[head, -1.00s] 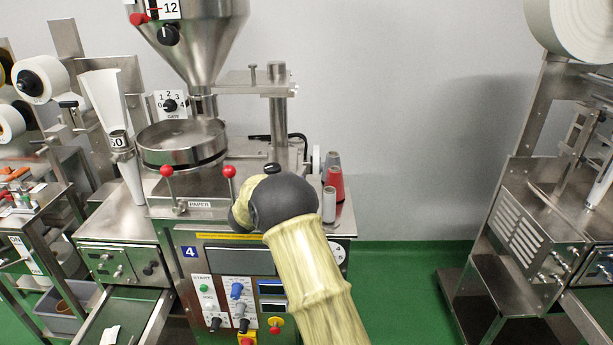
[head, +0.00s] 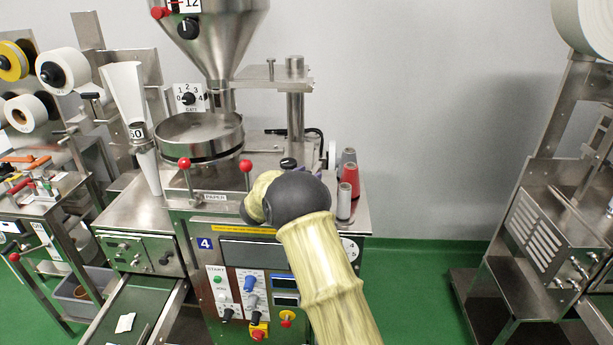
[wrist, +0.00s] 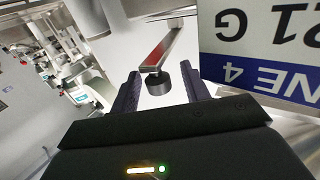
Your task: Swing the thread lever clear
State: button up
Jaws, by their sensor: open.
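In the wrist view a flat metal lever with a red stripe (wrist: 160,47) reaches toward me and ends in a round black knob (wrist: 159,83). I take it to be the thread lever. My gripper (wrist: 163,85) is open, with one dark finger on each side of the knob. I cannot tell whether either finger touches it. In the head view my gripper is mostly hidden behind my own wrist and arm, over the right part of the machine top. The lever cannot be made out clearly there.
A white sign (wrist: 262,45) stands close to the right finger. In the head view, thread spools (head: 350,180) stand right of my wrist. Left are two red-knobbed levers (head: 246,166), a round steel pan (head: 200,135) and the hopper (head: 215,40). Green floor (head: 410,290) is free to the right.

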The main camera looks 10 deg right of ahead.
jog(key=b+v, duration=0.3)
jog(key=v, duration=1.4)
jog(key=shift+a+b, duration=0.2)
jog(key=shift+b, duration=0.1)
jog(key=shift+d, duration=0.1)
jog(key=s+d+f+n+g+y+p, duration=0.1)
jog(key=s+d+f+n+g+y, duration=0.1)
jog(key=s, duration=0.8)
jog(key=s+d+f+n+g+y+p, duration=0.1)
jog(key=s+d+f+n+g+y, duration=0.2)
jog(key=s+n+y, duration=0.2)
jog(key=s+d+f+n+g+y+p, duration=0.2)
jog(key=s+y, duration=0.5)
jog(key=s, duration=0.7)
jog(key=shift+s+d+f+n+g, duration=0.25)
jog(key=shift+s+d+n+g, duration=0.1)
jog(key=shift+d+n+g, duration=0.4)
